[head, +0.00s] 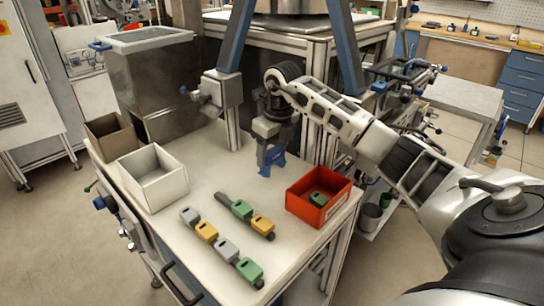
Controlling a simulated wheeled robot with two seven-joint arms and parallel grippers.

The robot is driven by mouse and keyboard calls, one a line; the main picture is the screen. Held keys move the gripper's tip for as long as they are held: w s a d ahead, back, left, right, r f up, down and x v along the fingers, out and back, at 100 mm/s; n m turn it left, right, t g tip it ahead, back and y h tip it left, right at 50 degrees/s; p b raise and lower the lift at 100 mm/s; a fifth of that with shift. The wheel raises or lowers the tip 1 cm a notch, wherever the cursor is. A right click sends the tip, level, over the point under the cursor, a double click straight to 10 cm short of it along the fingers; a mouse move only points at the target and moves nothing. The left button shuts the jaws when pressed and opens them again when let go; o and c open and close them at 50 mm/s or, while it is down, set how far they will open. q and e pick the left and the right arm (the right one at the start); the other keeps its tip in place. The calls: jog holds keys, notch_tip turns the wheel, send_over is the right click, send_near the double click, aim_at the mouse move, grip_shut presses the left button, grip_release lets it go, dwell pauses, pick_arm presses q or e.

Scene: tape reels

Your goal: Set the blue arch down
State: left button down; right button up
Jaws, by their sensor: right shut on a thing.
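The blue arch (275,157) is upright at the back middle of the white table (215,264), with its open side down. My right gripper (269,152) reaches down from above and is shut on the arch's upper part, hiding some of it. The arch's feet are at or just above the table top; I cannot tell whether they touch it. My left gripper is not in view.
A red box (333,212) with a green block (317,199) stands right of the arch. A white box (129,176) stands at the left. Two dark rails with grey, yellow and green blocks (242,209) lie in front. A metal frame post (232,128) rises behind.

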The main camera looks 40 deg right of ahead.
jog(key=shift+f, duration=1.05)
jog(key=shift+f, duration=0.2)
jog(key=o, duration=1)
notch_tip(320, 180, up, 12)
jog(key=s+b, duration=0.1)
jog(key=shift+s+r, duration=0.2)
jog(key=shift+s, duration=0.2)
